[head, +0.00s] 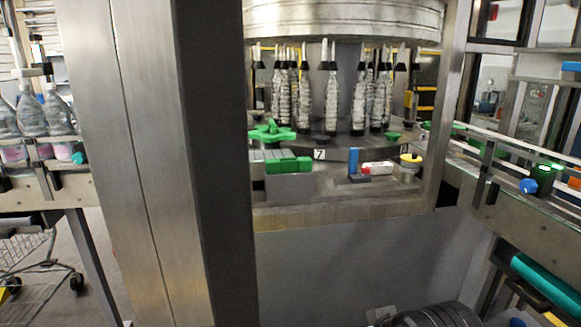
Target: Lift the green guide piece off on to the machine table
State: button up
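A green star-shaped piece (270,132) sits at the left of the machine, below the hanging bottles; I take it for the guide piece. A separate green block (289,165) lies in front of it, on or against a grey block. The machine table (345,211) is a steel surface running along the front of the machine. Its front strip looks bare. My gripper is not in view, so its state is hidden.
A blue upright piece (353,161), a red and white item (377,168) and a yellow-topped container (410,166) stand right of centre. A thick steel post (145,160) blocks the left. A conveyor (500,185) runs along the right.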

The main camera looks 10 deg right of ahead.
aim_at(290, 165)
jog(key=l, duration=0.25)
jog(key=i+l, duration=0.3)
jog(key=i, duration=0.25)
jog(key=i+l, duration=0.15)
jog(key=i, duration=0.25)
jog(key=i+l, duration=0.2)
jog(key=i, duration=0.2)
jog(key=i+j, duration=0.25)
jog(key=i+u, duration=0.05)
